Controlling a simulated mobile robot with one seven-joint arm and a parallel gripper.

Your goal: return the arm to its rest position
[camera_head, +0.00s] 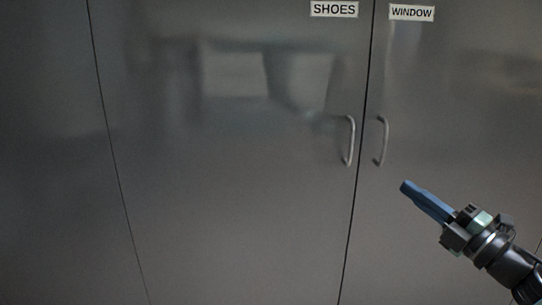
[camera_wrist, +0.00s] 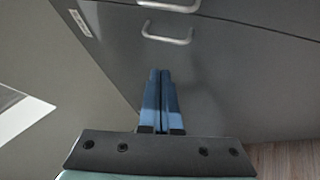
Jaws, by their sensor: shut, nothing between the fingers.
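My gripper (camera_head: 405,187) is at the right of the head view, with its blue fingers pointing up and to the left. In the wrist view my gripper (camera_wrist: 160,74) shows its two blue fingers side by side and closed, with nothing held. It is in front of the grey cabinet, below and to the right of the door handles, and appears apart from them. Most of my arm is outside the head view.
A dark grey cabinet fills the head view. Its door labelled SHOES (camera_head: 240,200) and door labelled WINDOW (camera_head: 460,120) are shut, with a left handle (camera_head: 350,141) and a right handle (camera_head: 382,141). Wood floor (camera_wrist: 285,161) shows in the wrist view.

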